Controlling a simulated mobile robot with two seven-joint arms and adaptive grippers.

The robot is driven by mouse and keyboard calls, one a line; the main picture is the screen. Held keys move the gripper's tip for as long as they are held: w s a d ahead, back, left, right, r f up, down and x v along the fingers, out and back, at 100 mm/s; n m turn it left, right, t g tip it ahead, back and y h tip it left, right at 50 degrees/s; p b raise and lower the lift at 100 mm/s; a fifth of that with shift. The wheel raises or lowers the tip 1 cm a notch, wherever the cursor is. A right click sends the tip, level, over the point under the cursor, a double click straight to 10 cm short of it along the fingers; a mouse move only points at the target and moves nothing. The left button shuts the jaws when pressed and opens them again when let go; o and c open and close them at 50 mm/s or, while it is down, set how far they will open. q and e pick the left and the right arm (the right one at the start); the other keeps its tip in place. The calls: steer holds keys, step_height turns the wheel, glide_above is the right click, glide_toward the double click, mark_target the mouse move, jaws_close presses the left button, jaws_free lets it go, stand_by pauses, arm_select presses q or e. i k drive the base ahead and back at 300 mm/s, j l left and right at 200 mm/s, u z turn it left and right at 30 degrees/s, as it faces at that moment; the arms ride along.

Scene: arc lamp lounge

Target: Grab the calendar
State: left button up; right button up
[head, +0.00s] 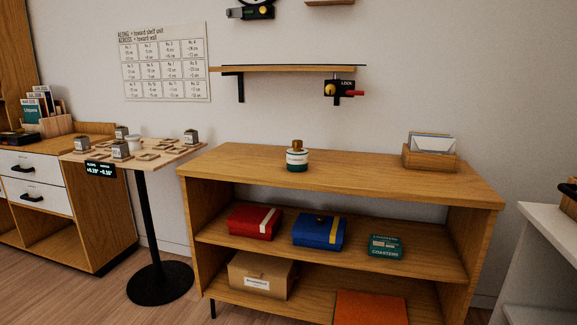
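I cannot pick out a sure calendar in the head view. A printed paper sheet (166,62) with a grid of numbered cells hangs on the wall at the upper left. It resembles a calendar page, but its heading speaks of along and across directions. Upright booklets or cards (37,107) stand in a wooden holder at the far left; their small print is hard to read. Neither of my grippers shows in this view.
An open wooden shelf unit (340,167) holds a jar (297,157), a card box (430,153) and several boxes. A small round-based table (160,284) bears potted blocks. A wall shelf (288,68) hangs above. A white table (550,225) stands right. Some floor shows lower left.

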mark_target(297, 161)
steer(key=i+z, duration=0.15)
steer(key=z, duration=0.25)
steer(key=i+j+z, duration=0.1)
steer(key=z, duration=0.25)
steer(key=i+j+z, duration=0.1)
steer(key=z, duration=0.3)
steer(key=i+j+z, duration=0.15)
steer(key=j, duration=0.2)
steer(key=i+j+z, duration=0.1)
steer(key=j, duration=0.25)
steer(key=i+j+z, duration=0.15)
steer(key=i+j, duration=0.15)
steer(key=j, duration=0.1)
